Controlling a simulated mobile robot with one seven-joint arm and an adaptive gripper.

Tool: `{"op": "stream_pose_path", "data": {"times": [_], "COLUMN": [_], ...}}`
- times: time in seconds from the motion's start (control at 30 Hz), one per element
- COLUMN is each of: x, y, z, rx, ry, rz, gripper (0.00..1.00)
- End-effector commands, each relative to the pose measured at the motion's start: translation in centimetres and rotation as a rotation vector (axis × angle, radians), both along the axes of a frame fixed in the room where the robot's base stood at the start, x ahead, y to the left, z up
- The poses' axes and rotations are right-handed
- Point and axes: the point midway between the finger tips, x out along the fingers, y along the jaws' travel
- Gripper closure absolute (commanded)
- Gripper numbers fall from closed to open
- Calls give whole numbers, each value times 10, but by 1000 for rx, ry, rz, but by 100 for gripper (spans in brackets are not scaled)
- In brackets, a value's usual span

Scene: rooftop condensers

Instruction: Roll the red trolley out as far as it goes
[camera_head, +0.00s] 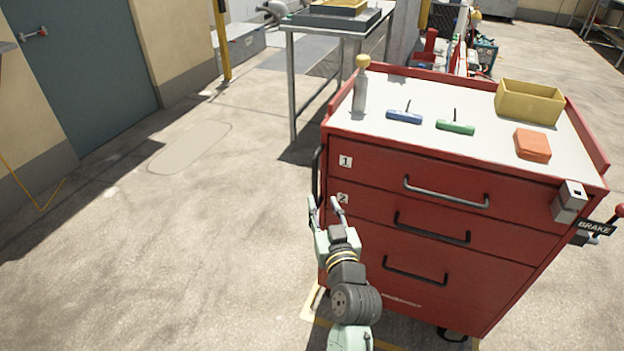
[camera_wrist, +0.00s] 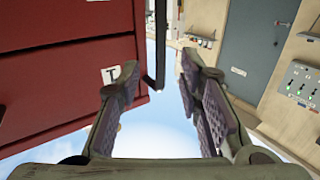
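The red trolley (camera_head: 430,250) stands at the right in the head view, with a white top and several drawers. Its red side also fills the upper left of the wrist view (camera_wrist: 60,80). A dark upright handle (camera_head: 317,176) runs along its left side. My gripper (camera_head: 326,206) is open beside the trolley's front left edge, near the handle's lower end. In the wrist view the handle (camera_wrist: 160,40) shows between my spread fingers (camera_wrist: 152,80); I cannot tell whether they touch it. A BRAKE label (camera_head: 594,228) and a red-knobbed lever (camera_head: 619,211) are at the right side.
On the trolley top are a yellow bin (camera_head: 528,103), an orange block (camera_head: 532,146), a bottle (camera_head: 360,92), and blue (camera_head: 404,117) and green (camera_head: 455,127) T-handled tools. A metal table (camera_head: 330,22) stands behind. The floor (camera_head: 200,230) at left is clear.

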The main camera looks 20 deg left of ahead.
Motion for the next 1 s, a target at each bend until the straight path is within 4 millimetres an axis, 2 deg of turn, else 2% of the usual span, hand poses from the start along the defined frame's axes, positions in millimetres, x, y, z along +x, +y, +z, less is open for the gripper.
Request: {"op": "stream_pose_path", "data": {"times": [0.1, 0.5, 0.7, 1.0], "x": [15, 74, 86, 86], "y": [10, 48, 55, 55], "z": [5, 5, 3, 3], "rx": [0, 2, 2, 2], "ry": [-4, -5, -5, -5], "rz": [1, 2, 1, 1], "gripper": [67, 67, 67, 69]}}
